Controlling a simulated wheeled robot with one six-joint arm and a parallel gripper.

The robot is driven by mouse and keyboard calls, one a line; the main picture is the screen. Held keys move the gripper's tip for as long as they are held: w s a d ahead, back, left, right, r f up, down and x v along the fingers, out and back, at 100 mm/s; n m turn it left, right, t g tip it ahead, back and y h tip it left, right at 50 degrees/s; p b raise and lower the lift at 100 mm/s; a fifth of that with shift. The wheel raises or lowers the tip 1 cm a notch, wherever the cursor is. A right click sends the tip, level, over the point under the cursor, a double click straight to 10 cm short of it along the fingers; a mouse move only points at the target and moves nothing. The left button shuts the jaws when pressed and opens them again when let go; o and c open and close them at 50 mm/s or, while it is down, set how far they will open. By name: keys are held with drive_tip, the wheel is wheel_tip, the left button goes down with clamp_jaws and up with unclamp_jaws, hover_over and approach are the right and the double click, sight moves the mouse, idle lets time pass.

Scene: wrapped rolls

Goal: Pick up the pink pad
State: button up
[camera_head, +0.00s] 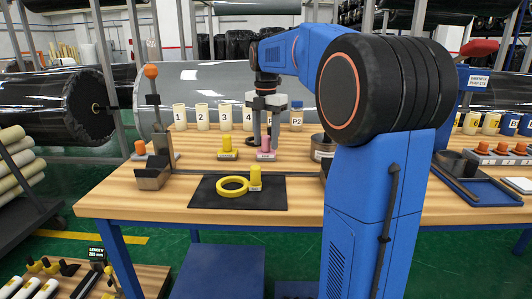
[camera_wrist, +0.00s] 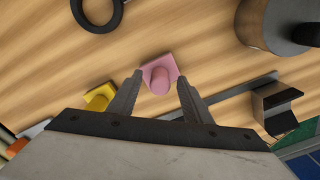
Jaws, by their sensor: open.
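The pink pad (camera_head: 266,154) stands on the wooden table, a square base with a short upright post. In the wrist view the pink pad (camera_wrist: 160,75) lies just beyond and between the fingertips. My gripper (camera_head: 266,135) is above the pink pad in the head view, pointing down. In the wrist view my gripper (camera_wrist: 158,82) has its two fingers spread apart with nothing held between them. I cannot tell the exact height of the fingertips above the pad.
A yellow pad (camera_head: 227,153) stands close to the left of the pink one. A black mat (camera_head: 215,199) with a yellow ring (camera_head: 232,186) and another yellow pad (camera_head: 255,178) lies nearer. A dark cylinder (camera_head: 323,147) stands to the right. Numbered cups line the back.

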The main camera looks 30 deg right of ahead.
drive_tip(key=shift+f, duration=0.5)
clamp_jaws()
drive_tip(key=shift+r, duration=0.1)
wheel_tip(320, 180, up, 10)
drive_tip(key=shift+f, duration=0.1)
